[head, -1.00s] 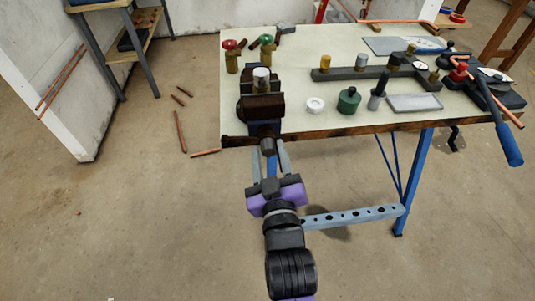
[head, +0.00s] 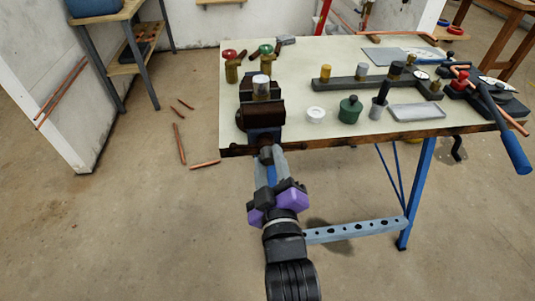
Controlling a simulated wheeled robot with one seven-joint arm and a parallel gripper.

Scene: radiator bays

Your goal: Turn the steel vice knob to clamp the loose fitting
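The vice (head: 262,115) is a dark brown block at the near left edge of the workbench. The loose fitting (head: 261,89), a pale capped cylinder, stands upright at its jaws. I cannot tell whether the jaws touch it. The steel knob (head: 265,154) is on the vice's near side, below the bench top, and is partly hidden. My gripper (head: 269,158) reaches it from below, with its grey fingers on either side of the knob and its hand rolled at a tilt. The picture is too small to show whether the fingers press on the knob.
On the bench (head: 300,62) stand a white ring (head: 315,115), a green pot (head: 350,110), a dark rail (head: 350,83) and two brass valves with red and green knobs. A blue-handled tool (head: 513,152) overhangs the right edge. Copper pipes lie on the floor at left.

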